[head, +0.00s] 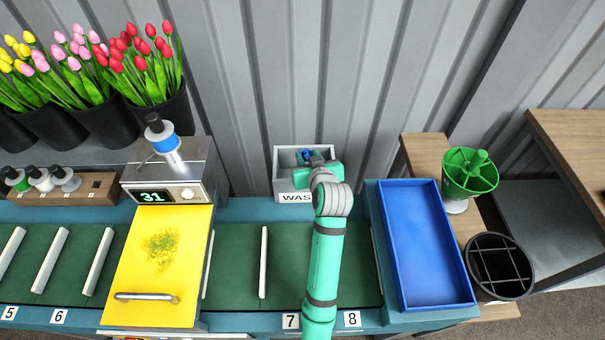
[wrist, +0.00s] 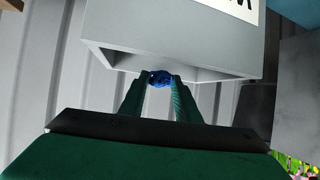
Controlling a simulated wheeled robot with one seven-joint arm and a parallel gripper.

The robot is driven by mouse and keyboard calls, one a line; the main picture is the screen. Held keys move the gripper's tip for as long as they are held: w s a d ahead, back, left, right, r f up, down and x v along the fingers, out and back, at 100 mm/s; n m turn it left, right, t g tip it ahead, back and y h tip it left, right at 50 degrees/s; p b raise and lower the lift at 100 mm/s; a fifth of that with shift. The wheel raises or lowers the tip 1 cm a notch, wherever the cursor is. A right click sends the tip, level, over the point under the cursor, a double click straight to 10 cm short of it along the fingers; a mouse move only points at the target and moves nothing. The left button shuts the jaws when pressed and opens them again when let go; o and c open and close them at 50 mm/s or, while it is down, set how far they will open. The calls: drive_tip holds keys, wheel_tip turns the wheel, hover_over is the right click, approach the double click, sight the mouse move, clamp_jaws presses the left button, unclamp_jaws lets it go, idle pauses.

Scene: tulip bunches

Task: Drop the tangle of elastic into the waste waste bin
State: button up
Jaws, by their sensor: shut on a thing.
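The waste bin (head: 289,160) is a light grey box with a "WAS..." label at the back edge of the belt; my arm hides part of its front. In the wrist view the bin wall (wrist: 175,30) fills the top. My gripper (head: 306,157) is over the bin's opening. In the wrist view my gripper (wrist: 160,82) is shut on the blue tangle of elastic (wrist: 160,79), held between the fingertips at the bin's rim. The tangle also shows as a small blue spot in the head view (head: 306,154). I cannot tell how deep it is below the rim.
A yellow panel (head: 160,265) with a machine reading 31 stands left of the bin. A blue tray (head: 425,240) lies to the right, with a green container (head: 470,175) and a black divided bin (head: 498,265) beyond. Black buckets of tulips (head: 150,115) stand back left.

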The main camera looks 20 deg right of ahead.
drive_tip(key=o, duration=1.1)
drive_tip(key=shift+w, duration=0.1)
drive_tip(key=v, duration=1.1)
drive_tip(key=shift+w+f, duration=0.1)
